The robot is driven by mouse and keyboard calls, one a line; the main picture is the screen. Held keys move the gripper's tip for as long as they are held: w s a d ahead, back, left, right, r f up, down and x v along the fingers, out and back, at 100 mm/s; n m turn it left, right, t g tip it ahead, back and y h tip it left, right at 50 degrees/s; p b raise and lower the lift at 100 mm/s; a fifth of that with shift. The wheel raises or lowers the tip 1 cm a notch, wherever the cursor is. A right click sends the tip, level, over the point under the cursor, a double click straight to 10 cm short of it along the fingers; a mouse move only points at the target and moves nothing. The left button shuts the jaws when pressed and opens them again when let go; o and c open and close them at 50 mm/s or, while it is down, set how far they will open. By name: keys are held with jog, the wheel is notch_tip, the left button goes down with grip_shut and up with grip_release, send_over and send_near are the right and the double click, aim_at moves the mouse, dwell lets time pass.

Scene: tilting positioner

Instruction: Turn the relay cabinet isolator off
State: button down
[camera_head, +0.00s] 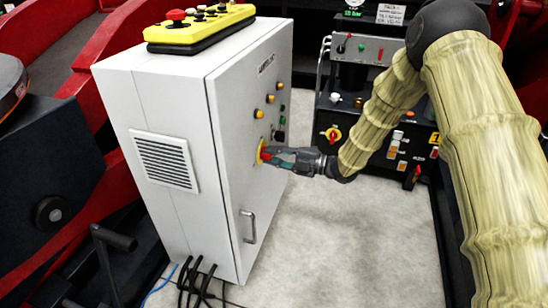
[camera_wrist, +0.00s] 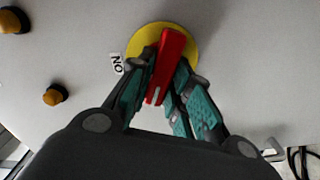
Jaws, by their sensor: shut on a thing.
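The relay cabinet (camera_head: 175,100) is a light grey box standing left of centre in the head view. Its isolator is a red handle (camera_wrist: 168,62) on a round yellow plate (camera_wrist: 190,40), on the cabinet's front face. The isolator (camera_head: 262,152) also shows in the head view, partly hidden by my fingers. My gripper (camera_head: 272,155) reaches it from the right and is shut on the red handle. In the wrist view my gripper (camera_wrist: 163,85) has a teal-padded finger on each side of the handle. An ON label (camera_wrist: 117,63) is beside the plate; the handle is tilted from upright there.
Orange buttons (camera_head: 259,113) sit above the isolator, and a door handle (camera_head: 249,226) is below it. A yellow control pendant (camera_head: 200,26) lies on the cabinet top. A black control unit (camera_head: 372,135) stands behind. Cables (camera_head: 196,284) run from the cabinet's bottom. Pale floor (camera_head: 340,250) is clear at right.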

jog(key=shift+f+n+b, duration=0.15)
jog(key=shift+n+b, duration=0.6)
jog(key=shift+n, duration=1.45)
jog(key=c, duration=1.3)
grip_release()
jog(key=v, duration=1.2)
